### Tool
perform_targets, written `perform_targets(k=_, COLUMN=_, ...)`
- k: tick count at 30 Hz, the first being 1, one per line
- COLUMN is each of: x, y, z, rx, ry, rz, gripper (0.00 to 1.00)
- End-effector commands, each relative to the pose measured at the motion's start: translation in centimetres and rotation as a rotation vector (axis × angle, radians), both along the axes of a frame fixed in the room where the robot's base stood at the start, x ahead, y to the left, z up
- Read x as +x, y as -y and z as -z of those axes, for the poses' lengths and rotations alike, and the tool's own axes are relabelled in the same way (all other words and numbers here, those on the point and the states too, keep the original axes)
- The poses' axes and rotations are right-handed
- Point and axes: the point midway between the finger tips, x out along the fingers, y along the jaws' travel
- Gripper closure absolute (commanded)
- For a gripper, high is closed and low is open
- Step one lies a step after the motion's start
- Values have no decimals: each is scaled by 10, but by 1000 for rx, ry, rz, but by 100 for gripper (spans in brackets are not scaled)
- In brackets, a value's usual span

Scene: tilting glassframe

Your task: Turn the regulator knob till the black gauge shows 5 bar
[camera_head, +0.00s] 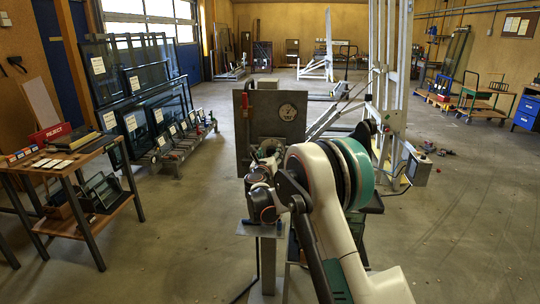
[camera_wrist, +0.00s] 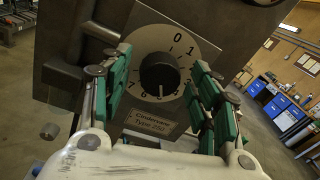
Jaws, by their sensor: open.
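The regulator knob (camera_wrist: 160,75) is a round black knob with a white mark pointing down. It sits on a pale dial plate (camera_wrist: 173,45) with numbers; 0 and 1 show at the upper right. A label below reads "Cindervane Type 250". My gripper (camera_wrist: 157,58) is open, its green-padded fingers on the left and right of the knob, with gaps visible between pads and knob. My arm hides the knob there.
A wooden table (camera_head: 75,165) with a red "REJECT" box (camera_head: 50,133) stands at the left, with glass panes (camera_head: 150,75) behind it. A tall pale frame (camera_head: 390,70) stands behind right. The floor at the right is mostly clear.

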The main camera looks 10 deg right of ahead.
Motion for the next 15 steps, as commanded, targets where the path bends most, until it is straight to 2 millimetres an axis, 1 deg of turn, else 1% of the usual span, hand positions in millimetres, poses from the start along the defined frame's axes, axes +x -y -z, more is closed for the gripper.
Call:
perform_targets(k=2, x=-3, y=-1, z=0, rx=0, ry=0, rz=-1, gripper=44)
perform_targets(k=5, x=-12, y=-6, z=0, rx=0, ry=0, rz=-2, gripper=44)
perform_targets(k=8, x=-27, y=-12, z=0, rx=0, ry=0, rz=-2, gripper=44)
perform_targets(k=15, x=-73, y=-30, z=0, rx=0, ry=0, rz=-1, gripper=44)
